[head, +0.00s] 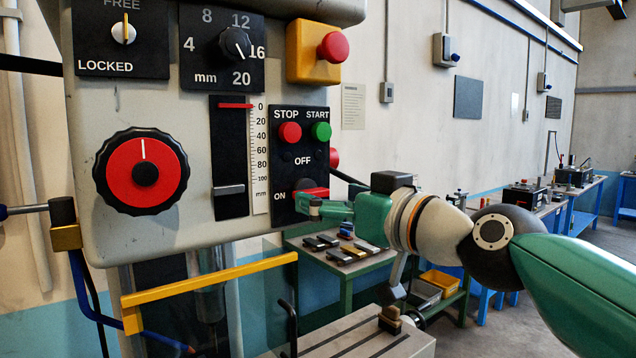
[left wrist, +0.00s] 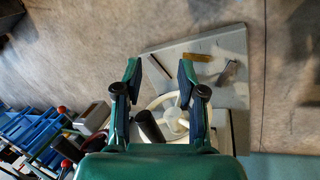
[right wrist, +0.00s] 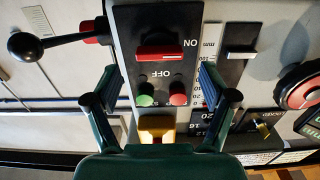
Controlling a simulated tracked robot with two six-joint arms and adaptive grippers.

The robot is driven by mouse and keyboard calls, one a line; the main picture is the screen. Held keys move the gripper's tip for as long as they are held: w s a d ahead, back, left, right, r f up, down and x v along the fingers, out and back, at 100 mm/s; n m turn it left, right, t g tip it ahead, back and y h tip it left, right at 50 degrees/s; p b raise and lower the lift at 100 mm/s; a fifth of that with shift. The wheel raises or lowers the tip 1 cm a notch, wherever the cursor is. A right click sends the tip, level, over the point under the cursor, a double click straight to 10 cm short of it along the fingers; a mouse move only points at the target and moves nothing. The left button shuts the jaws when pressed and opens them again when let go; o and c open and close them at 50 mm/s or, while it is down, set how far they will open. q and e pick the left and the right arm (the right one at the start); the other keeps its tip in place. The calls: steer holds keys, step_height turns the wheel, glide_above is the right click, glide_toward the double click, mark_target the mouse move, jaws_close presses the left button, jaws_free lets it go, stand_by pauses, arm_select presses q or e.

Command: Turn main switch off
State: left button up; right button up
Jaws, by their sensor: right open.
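The main switch (head: 314,193) is a red handle on the black panel, set beside the ON label, below OFF. It also shows in the right wrist view (right wrist: 162,53), as a horizontal red bar near ON. My right gripper (head: 314,208) is at the lower part of this panel. In the right wrist view its fingers (right wrist: 160,76) are spread wide, one on each side of the panel, with nothing between the tips; contact with the switch cannot be told. My left gripper (left wrist: 159,68) is open and empty in the left wrist view, above a pale handwheel (left wrist: 172,115); it is not seen in the head view.
The red STOP button (head: 290,133) and green START button (head: 321,132) sit above the switch. A yellow emergency-stop box (head: 301,55) is higher up. A black-knobbed lever (right wrist: 26,46) juts out beside the panel. A yellow bar (head: 215,277) crosses below the machine head.

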mark_target(316, 193)
steer(key=shift+p+x, duration=0.3)
steer(key=shift+x, duration=1.25)
